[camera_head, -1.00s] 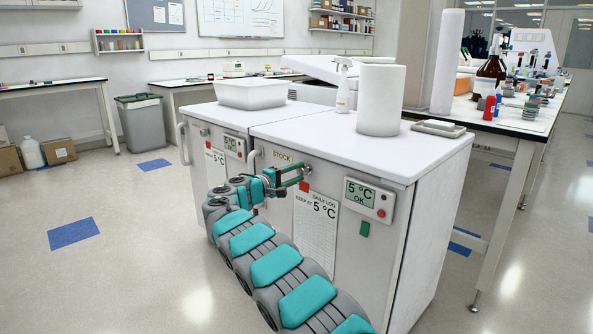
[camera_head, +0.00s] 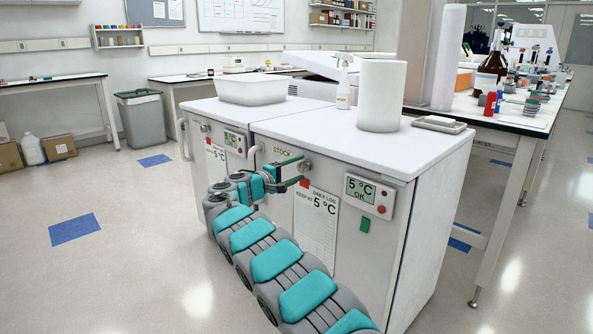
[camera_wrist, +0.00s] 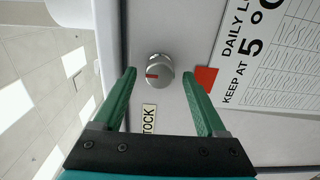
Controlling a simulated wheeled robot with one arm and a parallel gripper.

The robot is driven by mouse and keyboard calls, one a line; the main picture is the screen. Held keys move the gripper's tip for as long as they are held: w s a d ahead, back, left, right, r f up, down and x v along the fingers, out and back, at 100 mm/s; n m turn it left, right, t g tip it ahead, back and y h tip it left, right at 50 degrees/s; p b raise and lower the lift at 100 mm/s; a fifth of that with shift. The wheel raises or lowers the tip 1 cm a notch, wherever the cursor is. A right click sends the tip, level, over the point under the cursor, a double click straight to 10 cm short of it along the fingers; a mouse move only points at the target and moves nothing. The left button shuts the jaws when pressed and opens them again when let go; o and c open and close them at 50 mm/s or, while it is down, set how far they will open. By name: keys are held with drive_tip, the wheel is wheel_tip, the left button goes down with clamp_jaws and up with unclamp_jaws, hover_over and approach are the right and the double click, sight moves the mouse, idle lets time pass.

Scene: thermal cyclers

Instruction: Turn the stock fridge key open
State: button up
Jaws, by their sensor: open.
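The stock fridge key is a round silver knob (camera_wrist: 159,69) with a red mark pointing left in the wrist view. In the head view the knob (camera_head: 305,166) sits high on the front of the stock fridge (camera_head: 350,150), right of the STOCK label (camera_head: 285,155). My gripper (camera_head: 298,181) is open and empty, just below and in front of the knob in the head view. In the wrist view my gripper (camera_wrist: 160,75) has its green fingers on either side of the knob, with a gap on each side. Its exact distance from the fridge front is unclear.
A red tag and the daily log sheet (camera_head: 316,228) are right of the knob, then a display panel (camera_head: 368,195). A fridge handle (camera_head: 253,158) curves out on the left. A paper roll (camera_head: 381,95) and a tub (camera_head: 251,90) stand on top.

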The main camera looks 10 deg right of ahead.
drive_tip(key=b+v, duration=0.1)
drive_tip(key=v, duration=0.6)
drive_tip(key=shift+s+a, duration=0.25)
drive_tip(key=shift+a, duration=0.05)
drive_tip(key=s+d+r+m+g, duration=0.3)
drive_tip(key=s+d+g, duration=0.2)
drive_tip(key=s+d, duration=0.75)
drive_tip(key=s+d+f+m+g+y, duration=0.1)
drive_tip(key=s+d+f+g+y, duration=0.1)
drive_tip(key=s+d, duration=0.45)
drive_tip(key=s+d+f+m+g+y, duration=0.1)
drive_tip(key=s+d+g, duration=0.25)
drive_tip(key=s, duration=0.55)
drive_tip(key=s+a+f+m+g+y, duration=0.1)
drive_tip(key=s+f+y, duration=0.25)
drive_tip(key=s, duration=0.55)
drive_tip(key=s+a+f+m+y, duration=0.15)
drive_tip(key=s+f, duration=0.25)
drive_tip(key=s, duration=0.5)
drive_tip(key=s+a+f+y, duration=0.3)
drive_tip(key=s+a, duration=0.3)
drive_tip(key=s, duration=0.3)
drive_tip(key=s+a+f+y, duration=0.3)
drive_tip(key=s+a, duration=0.3)
drive_tip(key=s, duration=0.2)
drive_tip(key=shift+s+a+f+g+y, duration=0.3)
drive_tip(key=shift+s+f+g, duration=0.1)
drive_tip(key=shift+f+g, duration=0.1)
